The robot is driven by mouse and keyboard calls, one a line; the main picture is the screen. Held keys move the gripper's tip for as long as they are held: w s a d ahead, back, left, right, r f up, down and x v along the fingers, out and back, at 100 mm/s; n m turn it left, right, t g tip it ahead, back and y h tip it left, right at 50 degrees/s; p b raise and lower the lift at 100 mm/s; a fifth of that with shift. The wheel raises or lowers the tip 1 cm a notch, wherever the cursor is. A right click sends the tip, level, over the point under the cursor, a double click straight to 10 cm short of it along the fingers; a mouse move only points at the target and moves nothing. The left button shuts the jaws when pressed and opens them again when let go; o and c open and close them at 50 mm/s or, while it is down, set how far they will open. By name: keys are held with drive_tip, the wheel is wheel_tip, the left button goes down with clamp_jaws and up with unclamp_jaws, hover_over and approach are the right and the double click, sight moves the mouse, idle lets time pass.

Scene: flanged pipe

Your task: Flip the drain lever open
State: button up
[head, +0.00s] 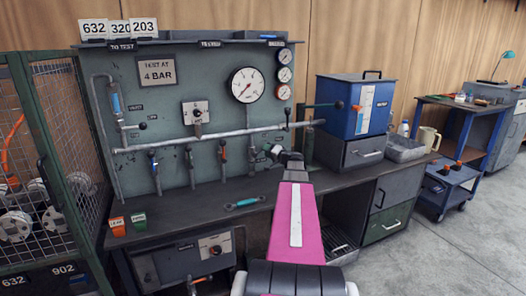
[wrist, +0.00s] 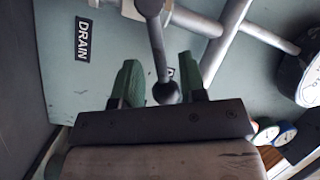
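The drain lever (wrist: 158,45) is a dark rod with a round ball knob (wrist: 166,93) at its end. In the wrist view it comes down from a pipe fitting at the top, beside the black DRAIN label (wrist: 82,38) on the grey-green panel. My gripper (wrist: 160,85) is open, with one green finger on each side of the knob and visible gaps on both sides. In the head view my gripper (head: 275,153) is in front of the lower right part of the panel, below the horizontal pipe. My own arm and gripper hide the lever there.
The horizontal pipe (head: 215,137) crosses the panel above my gripper. A large gauge (head: 245,85) is higher up. A blue tank unit (head: 357,105) stands on the bench to the right. A teal-handled tool (head: 245,203) lies on the bench top. A wire cage (head: 45,150) stands at the left.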

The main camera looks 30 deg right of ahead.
drive_tip(key=shift+x, duration=1.4)
clamp_jaws()
drive_tip(key=shift+a+r+n+g+h, duration=0.2)
drive_tip(key=shift+r+n+g, duration=0.1)
drive_tip(key=shift+n, duration=0.4)
drive_tip(key=shift+a+r+n+g+h, duration=0.2)
drive_tip(key=shift+r+n+g, duration=0.1)
drive_tip(key=shift+n, duration=0.4)
unclamp_jaws()
